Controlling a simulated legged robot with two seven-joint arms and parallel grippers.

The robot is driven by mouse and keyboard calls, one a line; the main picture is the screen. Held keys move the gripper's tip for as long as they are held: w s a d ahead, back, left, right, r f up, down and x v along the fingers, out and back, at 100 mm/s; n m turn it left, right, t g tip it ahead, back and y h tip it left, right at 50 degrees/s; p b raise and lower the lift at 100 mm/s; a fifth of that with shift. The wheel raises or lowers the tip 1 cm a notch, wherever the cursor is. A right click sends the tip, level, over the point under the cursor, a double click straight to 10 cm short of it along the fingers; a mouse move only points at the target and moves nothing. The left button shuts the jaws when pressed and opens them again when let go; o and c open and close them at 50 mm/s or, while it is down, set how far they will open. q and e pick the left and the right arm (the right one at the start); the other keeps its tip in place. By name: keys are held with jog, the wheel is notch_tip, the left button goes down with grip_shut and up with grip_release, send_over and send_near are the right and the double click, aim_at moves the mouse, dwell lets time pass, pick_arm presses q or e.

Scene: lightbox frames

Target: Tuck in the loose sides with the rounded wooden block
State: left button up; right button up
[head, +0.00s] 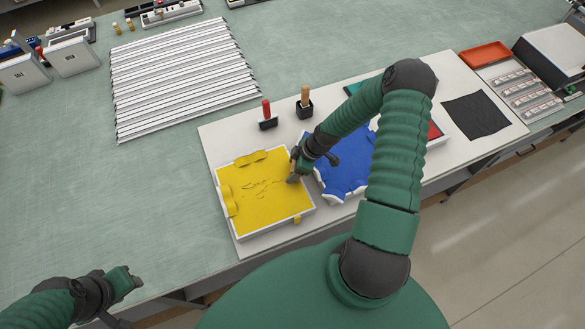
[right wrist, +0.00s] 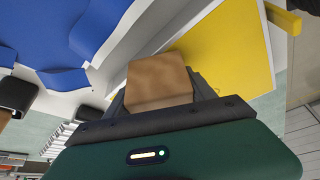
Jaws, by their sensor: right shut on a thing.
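A yellow fabric panel (head: 262,194) lies in a white frame, with loose flaps bulging at its left and top edges and a small tab at its front edge. It also shows in the right wrist view (right wrist: 236,50). My right gripper (head: 293,176) is shut on the wooden block (right wrist: 158,80), which is tan, and holds it at the right edge of the yellow frame. I cannot tell whether the block touches the fabric. A blue fabric panel (head: 345,167) with loose wavy edges lies to the right, partly hidden by my right arm. My left gripper (head: 134,281) is at the lower left, away from the frames; its jaw opening is unclear.
A red-handled tool (head: 267,112) and a wooden-handled tool (head: 305,97) stand in dark holders behind the frames. White strips (head: 180,75) lie at the back left. A black mat (head: 477,115) and an orange tray (head: 485,54) lie right.

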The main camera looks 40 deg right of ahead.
aim_at(293, 163)
jog(key=shift+s+a, duration=0.1)
jog(key=shift+a, duration=0.1)
jog(key=shift+r+p, duration=0.5)
jog(key=shift+r, duration=0.05)
notch_tip(293, 163, up, 4)
jog(key=p, duration=0.3)
jog(key=shift+d+r, duration=0.1)
jog(key=shift+r+p, duration=0.65)
jog(key=shift+r, duration=0.25)
jog(key=shift+f, duration=0.1)
